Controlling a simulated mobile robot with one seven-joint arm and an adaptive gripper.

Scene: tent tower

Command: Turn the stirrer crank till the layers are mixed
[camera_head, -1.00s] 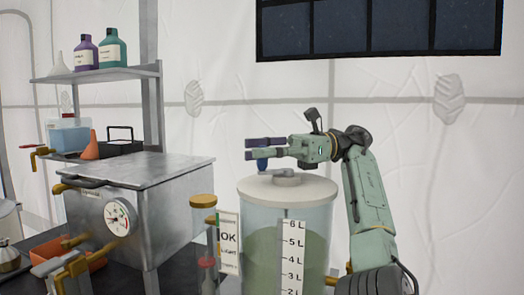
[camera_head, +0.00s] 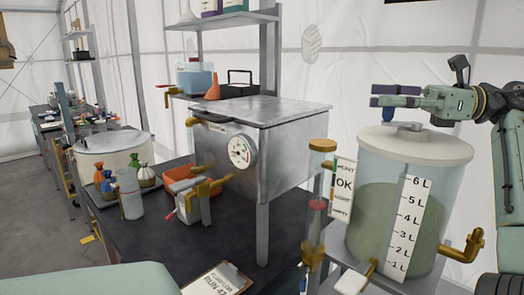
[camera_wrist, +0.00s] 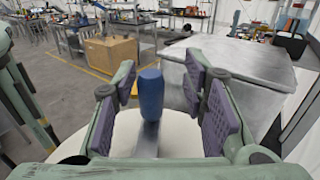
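The mixing tank (camera_head: 455,195) is a clear cylinder with a pale lid (camera_head: 455,150) and a scale marked in litres. Its liquid (camera_head: 385,215) looks an even grey-green, with no layer boundary visible. The stirrer crank (camera_head: 405,126) lies on the lid, with a blue knob (camera_head: 388,114) standing up from its end. My gripper (camera_head: 376,95) is over the lid at the knob. In the wrist view, the blue knob (camera_wrist: 151,95) stands upright between the purple finger pads, with gaps on both sides. The fingers are open.
A slim gauge tube (camera_head: 317,180) with a red float and an "OK" label (camera_head: 344,184) stands left of the tank. A brass tap (camera_head: 465,248) juts out at its lower right. A metal box with a dial (camera_head: 285,125) stands further left on the dark bench (camera_head: 225,235).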

